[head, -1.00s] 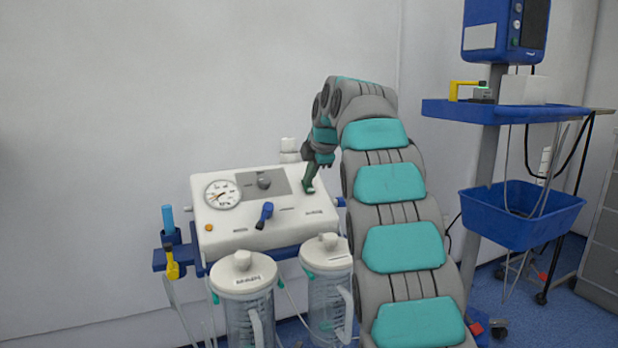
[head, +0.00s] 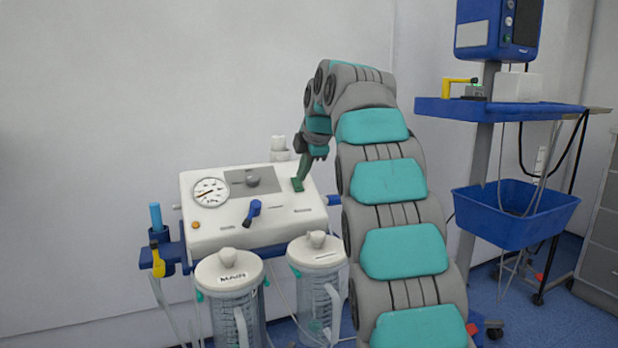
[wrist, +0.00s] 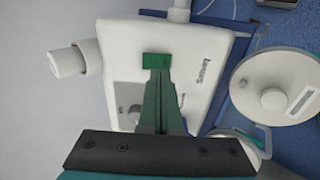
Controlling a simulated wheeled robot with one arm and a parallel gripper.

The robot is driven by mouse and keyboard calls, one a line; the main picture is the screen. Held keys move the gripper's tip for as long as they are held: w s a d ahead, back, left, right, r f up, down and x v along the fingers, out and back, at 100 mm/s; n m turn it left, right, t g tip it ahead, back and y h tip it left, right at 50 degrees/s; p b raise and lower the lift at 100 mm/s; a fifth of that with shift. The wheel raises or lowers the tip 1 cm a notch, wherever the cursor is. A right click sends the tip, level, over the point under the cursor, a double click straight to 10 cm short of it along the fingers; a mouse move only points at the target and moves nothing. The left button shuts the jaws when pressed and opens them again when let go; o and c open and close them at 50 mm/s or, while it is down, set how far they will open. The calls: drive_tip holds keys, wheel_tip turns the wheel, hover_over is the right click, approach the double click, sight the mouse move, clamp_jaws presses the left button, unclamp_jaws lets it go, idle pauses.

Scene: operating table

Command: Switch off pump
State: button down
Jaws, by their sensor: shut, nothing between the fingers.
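The white pump unit (head: 222,228) stands left of my arm in the head view. Its top carries a round dial, a grey panel with a knob, a blue lever (head: 252,211) and a small orange button. A green switch (head: 297,185) sits near the right end of its top; it also shows as a green square in the wrist view (wrist: 157,61). My gripper (head: 301,177) is shut and empty, its dark green fingers pointing down at the switch. In the wrist view the fingertips (wrist: 160,76) overlap the switch's near edge. I cannot tell whether they touch it, or which position it is in.
Two lidded canisters (head: 228,265) (head: 316,250) hang in front of the pump. A blue tube and a yellow fitting (head: 157,262) are at its left. A blue cart shelf (head: 500,112) and blue basket (head: 515,217) stand right of my arm. A wall is close behind.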

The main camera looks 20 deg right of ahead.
drive_tip(key=p+v, duration=0.1)
drive_tip(key=v, duration=0.9)
drive_tip(key=shift+s+r, duration=0.25)
drive_tip(key=shift+r, duration=0.05)
